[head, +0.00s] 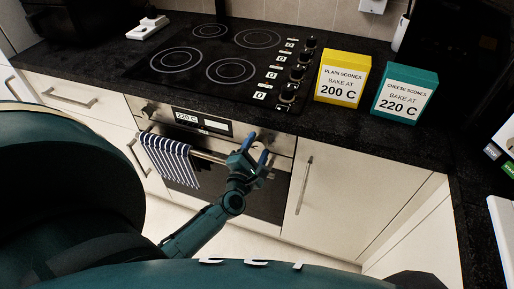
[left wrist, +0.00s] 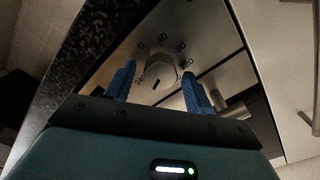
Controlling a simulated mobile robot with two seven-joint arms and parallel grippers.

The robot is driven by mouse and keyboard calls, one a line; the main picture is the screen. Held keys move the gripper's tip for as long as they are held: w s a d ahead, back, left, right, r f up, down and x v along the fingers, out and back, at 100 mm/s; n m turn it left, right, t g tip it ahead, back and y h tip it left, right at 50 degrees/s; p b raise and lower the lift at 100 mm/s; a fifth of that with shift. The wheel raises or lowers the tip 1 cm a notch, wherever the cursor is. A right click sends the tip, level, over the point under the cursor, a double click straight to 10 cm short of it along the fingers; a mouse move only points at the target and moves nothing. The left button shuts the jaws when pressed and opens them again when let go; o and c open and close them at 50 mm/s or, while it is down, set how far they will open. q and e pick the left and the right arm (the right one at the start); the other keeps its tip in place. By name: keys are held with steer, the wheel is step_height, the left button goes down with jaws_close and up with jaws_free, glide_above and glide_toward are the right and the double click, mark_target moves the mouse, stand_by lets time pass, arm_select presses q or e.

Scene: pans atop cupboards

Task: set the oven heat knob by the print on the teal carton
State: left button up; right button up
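The teal carton (head: 405,94) stands on the counter at the right and reads "CHEESE SCONES BAKE AT 220 C". The oven's display (head: 202,122) reads "220 C". My left gripper (head: 256,151) is at the right end of the oven's control panel. In the left wrist view the round oven heat knob (left wrist: 158,77) sits between the blue fingers of my left gripper (left wrist: 157,84). The fingers are open, one on each side, with narrow gaps to the knob. My right gripper is not in view.
A yellow carton (head: 342,78) reading "PLAIN SCONES 200 C" stands left of the teal one. The hob (head: 215,62) has its own row of knobs. A striped towel (head: 170,158) hangs on the oven handle (head: 207,156), just left of my gripper.

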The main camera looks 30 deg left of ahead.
arm_select(q)
steer(key=b+v, duration=0.1)
steer(key=v, duration=1.2)
steer(key=shift+d, duration=0.1)
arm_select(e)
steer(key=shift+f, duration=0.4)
arm_select(q)
steer(key=s+d+m+g+h+p, duration=0.1)
steer(key=d+m, duration=0.3)
steer(key=m, duration=0.6)
steer(key=s+d+f+m+g+h+p, duration=0.1)
steer(key=s+d+m+g+h+p, duration=0.1)
steer(key=m, duration=0.8)
steer(key=s+d+m+g+h+p, duration=0.2)
steer(key=s+d+m+g+h, duration=0.1)
steer(key=d+m, duration=0.4)
steer(key=shift+f+m+g+h, duration=0.15)
steer(key=shift+m+g+h, duration=0.2)
steer(key=shift+m, duration=0.6)
steer(key=shift+f+m+g+h, duration=0.15)
steer(key=shift+m+g+h, duration=0.15)
steer(key=shift+m, duration=0.65)
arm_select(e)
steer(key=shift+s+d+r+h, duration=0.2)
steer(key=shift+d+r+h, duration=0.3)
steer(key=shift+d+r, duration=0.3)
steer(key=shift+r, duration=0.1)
